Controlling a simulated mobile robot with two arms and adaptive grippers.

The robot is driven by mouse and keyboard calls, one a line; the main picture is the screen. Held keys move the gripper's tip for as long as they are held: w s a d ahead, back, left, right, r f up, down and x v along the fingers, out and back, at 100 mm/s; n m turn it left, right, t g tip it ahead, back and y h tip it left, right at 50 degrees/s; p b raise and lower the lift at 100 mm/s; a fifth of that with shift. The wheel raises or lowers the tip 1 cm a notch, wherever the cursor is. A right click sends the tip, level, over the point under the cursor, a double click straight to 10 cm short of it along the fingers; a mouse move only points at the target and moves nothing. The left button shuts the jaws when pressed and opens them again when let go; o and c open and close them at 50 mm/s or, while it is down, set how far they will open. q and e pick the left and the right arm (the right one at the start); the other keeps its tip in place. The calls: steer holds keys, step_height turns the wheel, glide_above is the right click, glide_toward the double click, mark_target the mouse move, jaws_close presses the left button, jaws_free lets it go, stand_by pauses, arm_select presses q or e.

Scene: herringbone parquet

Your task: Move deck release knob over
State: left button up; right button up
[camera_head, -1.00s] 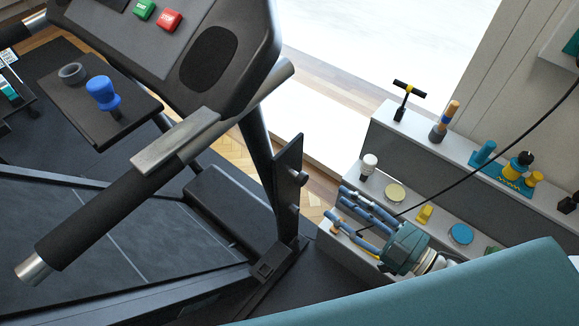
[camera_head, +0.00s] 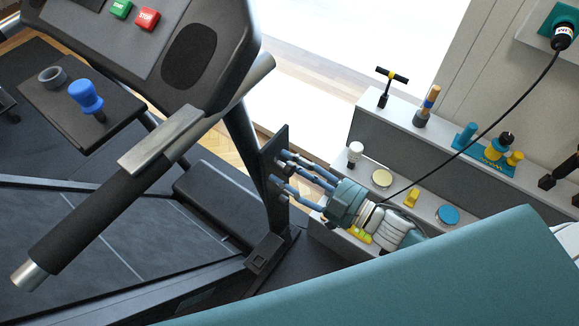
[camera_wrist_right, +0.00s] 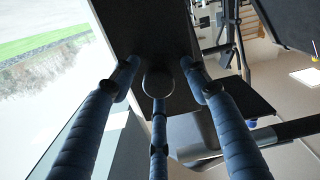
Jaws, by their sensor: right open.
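A round dark knob (camera_wrist_right: 158,80) sits on the face of an upright black plate (camera_head: 273,150) on the treadmill's side; I take it as the deck release knob. My right gripper (camera_head: 279,170) is open, its blue fingers pointing left at the plate. In the right wrist view, the fingertips of my right gripper (camera_wrist_right: 160,82) lie around the knob, one on each side and one below. I cannot tell whether they touch it. In the head view the fingers largely hide the knob. My left gripper is not in view.
The treadmill console (camera_head: 180,50) and its handrail (camera_head: 100,195) stand left of the gripper. A tray (camera_head: 60,115) bears a blue knob (camera_head: 85,95) and a dark ring (camera_head: 52,76). A stepped grey shelf (camera_head: 400,110) with several small items lies to the right. A black cable (camera_head: 480,140) crosses above it.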

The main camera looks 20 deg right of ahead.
jaws_close()
steer(key=shift+p+v, duration=0.6)
steer(key=shift+v, duration=0.25)
jaws_free()
steer(key=shift+r, duration=0.1)
steer(key=shift+s+d, duration=0.1)
steer(key=shift+s, duration=0.05)
steer(key=shift+d, duration=0.1)
steer(key=shift+s+d, duration=0.2)
steer(key=shift+s, duration=0.1)
steer(key=v, duration=1.1)
